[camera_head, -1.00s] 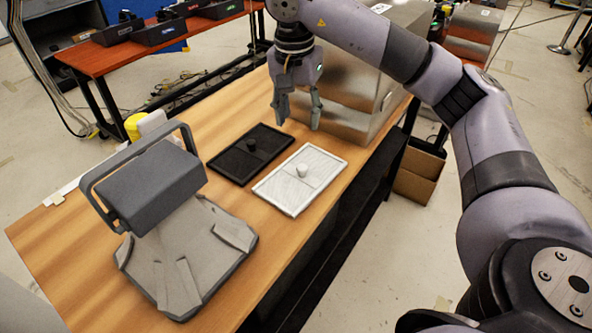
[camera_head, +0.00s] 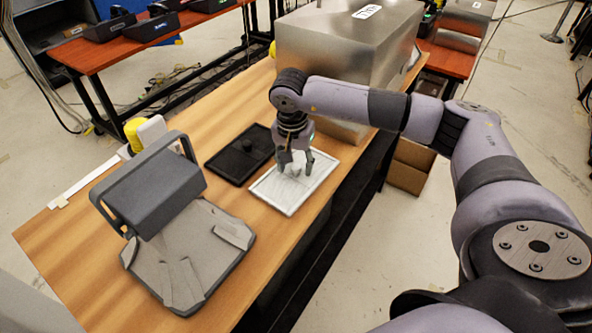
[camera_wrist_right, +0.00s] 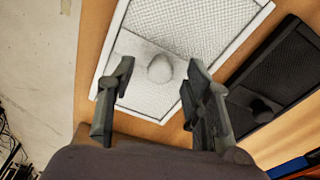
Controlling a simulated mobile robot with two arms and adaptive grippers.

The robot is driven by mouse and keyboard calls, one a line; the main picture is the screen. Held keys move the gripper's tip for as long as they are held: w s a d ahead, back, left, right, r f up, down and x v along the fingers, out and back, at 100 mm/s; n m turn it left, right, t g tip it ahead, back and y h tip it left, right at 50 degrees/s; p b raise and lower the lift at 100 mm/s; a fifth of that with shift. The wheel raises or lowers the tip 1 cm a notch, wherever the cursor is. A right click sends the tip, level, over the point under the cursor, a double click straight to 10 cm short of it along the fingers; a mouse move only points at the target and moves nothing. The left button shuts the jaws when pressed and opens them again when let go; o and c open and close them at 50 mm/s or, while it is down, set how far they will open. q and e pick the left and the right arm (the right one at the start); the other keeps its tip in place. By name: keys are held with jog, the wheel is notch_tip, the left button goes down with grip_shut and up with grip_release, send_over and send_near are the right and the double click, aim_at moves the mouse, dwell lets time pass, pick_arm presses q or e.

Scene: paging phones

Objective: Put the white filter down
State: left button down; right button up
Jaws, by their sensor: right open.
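The white filter (camera_head: 283,199) lies flat on the wooden table, a rectangular framed panel with a round knob in the middle. It also shows in the right wrist view (camera_wrist_right: 148,82), with its knob (camera_wrist_right: 160,68). My right gripper (camera_head: 296,167) is open, just above the filter, its fingers on either side of the knob. In the right wrist view the two fingertips (camera_wrist_right: 160,72) stand apart with the knob seen between them; I cannot tell whether they touch it. My left gripper is not in view.
A black filter (camera_head: 228,165) lies beside the white one. A grey device with a raised lid (camera_head: 155,188) stands at the table's front left. A metal box (camera_head: 345,45) stands at the back right. The wooden table (camera_head: 90,235) has bare room at its front left.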

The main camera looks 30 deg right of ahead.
jog(key=shift+f, duration=0.6)
jog(key=shift+c, duration=0.6)
grip_shut()
